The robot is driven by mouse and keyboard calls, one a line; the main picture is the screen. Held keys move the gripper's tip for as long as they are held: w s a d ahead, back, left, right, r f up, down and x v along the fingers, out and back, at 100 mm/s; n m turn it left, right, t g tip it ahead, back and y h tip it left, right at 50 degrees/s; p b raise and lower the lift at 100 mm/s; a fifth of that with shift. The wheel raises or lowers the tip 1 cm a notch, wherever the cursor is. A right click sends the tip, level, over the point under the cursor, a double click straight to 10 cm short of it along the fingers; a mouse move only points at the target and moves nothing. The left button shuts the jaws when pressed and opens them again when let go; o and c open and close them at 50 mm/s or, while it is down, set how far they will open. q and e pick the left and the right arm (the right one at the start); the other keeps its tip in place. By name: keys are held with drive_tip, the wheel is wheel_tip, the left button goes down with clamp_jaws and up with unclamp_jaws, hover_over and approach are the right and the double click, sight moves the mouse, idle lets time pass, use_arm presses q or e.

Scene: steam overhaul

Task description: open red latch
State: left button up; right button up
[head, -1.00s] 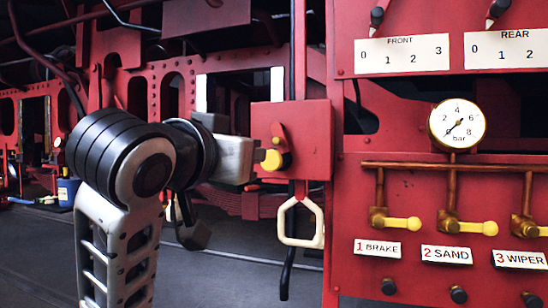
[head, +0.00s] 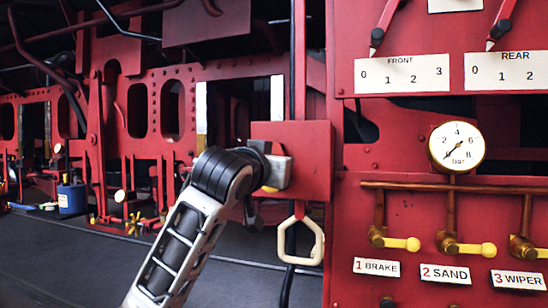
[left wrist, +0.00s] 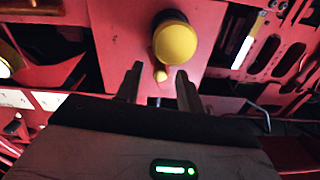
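The red box (head: 318,160) that carries the latch stands at the centre of the head view. My left gripper (head: 277,174) is in front of its left part and hides the red latch lever there. A sliver of yellow shows just below the gripper. In the left wrist view, a large round yellow knob (left wrist: 175,42) with a dark rim sits on the red face, with a small yellow ball (left wrist: 160,76) below it. The left gripper's fingers (left wrist: 158,88) are apart, with the small ball just beyond and between them. Contact cannot be told. My right gripper is not in view.
A cream loop handle (head: 301,240) hangs below the box, beside a black pipe. To the right is a red panel with a pressure gauge (head: 457,146) and yellow-handled valves (head: 402,243). Dark open floor (head: 70,265) lies at the left.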

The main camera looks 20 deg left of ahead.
use_arm(q)
drive_tip(key=shift+w, duration=0.3)
clamp_jaws()
drive_tip(key=shift+d, duration=0.1)
drive_tip(key=shift+d+r+n, duration=0.3)
drive_tip(key=shift+r+n, duration=0.1)
drive_tip(key=shift+n, duration=1.6)
drive_tip(key=shift+d+r+n, duration=0.3)
drive_tip(key=shift+r+n, duration=0.05)
drive_tip(key=shift+n, duration=1.65)
drive_tip(key=shift+d+r+n, duration=0.3)
drive_tip(key=shift+r+n, duration=0.1)
drive_tip(key=shift+n, duration=1.6)
